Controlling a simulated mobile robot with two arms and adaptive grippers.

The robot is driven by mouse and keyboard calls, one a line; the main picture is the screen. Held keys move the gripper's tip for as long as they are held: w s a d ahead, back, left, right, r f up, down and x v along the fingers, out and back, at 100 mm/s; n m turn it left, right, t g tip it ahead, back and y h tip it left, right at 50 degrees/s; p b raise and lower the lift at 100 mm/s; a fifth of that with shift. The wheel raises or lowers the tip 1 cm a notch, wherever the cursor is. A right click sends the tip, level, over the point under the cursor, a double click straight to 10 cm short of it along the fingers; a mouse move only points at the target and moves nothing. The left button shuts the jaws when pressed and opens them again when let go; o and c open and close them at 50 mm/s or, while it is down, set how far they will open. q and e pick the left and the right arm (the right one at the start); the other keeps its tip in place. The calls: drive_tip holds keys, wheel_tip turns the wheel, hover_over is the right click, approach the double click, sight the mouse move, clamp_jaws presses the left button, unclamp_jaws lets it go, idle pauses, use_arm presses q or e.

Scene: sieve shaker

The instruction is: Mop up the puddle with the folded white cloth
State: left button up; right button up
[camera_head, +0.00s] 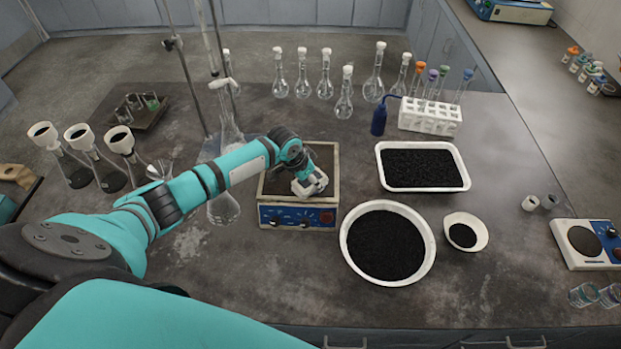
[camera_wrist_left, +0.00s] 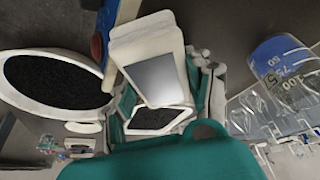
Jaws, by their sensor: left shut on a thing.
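My left gripper (camera_head: 309,182) is low over the dark top of a hotplate (camera_head: 268,186) in the head view. It is shut on a white, layered thing (camera_wrist_left: 143,30) that looks like the folded cloth, seen close up in the left wrist view. The arm and gripper hide part of the hotplate top, and I cannot tell if the cloth touches it. I cannot make out the puddle clearly. My right gripper is not in view.
A round bowl (camera_head: 428,270) and a rectangular tray (camera_head: 378,166) of black grains stand right of the hotplate, with a small dish (camera_head: 484,241). Glass flasks (camera_head: 325,85) and a white tube rack (camera_head: 430,128) stand behind. Funnel-topped flasks (camera_head: 125,165) stand left.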

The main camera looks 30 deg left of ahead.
sight(321, 179)
use_arm(q)
drive_tip(key=shift+w+d+r, duration=0.1)
drive_tip(key=shift+w+d, duration=0.25)
drive_tip(key=shift+d, duration=0.3)
drive_tip(key=shift+w+d, duration=0.35)
drive_tip(key=shift+d, duration=0.3)
drive_tip(key=shift+s+a, duration=0.4)
drive_tip(key=shift+a, duration=0.4)
drive_tip(key=shift+s+a, duration=0.4)
drive_tip(key=shift+a, duration=0.35)
drive_tip(key=shift+w+d, duration=0.4)
drive_tip(key=shift+d, duration=0.4)
drive_tip(key=shift+w+d, duration=0.4)
drive_tip(key=shift+d, duration=0.4)
drive_tip(key=shift+s+a+f, duration=0.15)
drive_tip(key=shift+s+a, duration=0.3)
drive_tip(key=shift+a, duration=0.35)
drive_tip(key=shift+s+a+f, duration=0.15)
drive_tip(key=shift+s+a, duration=0.3)
drive_tip(key=shift+a, duration=0.35)
drive_tip(key=shift+w+r, duration=0.15)
drive_tip(key=shift+r, duration=3.4)
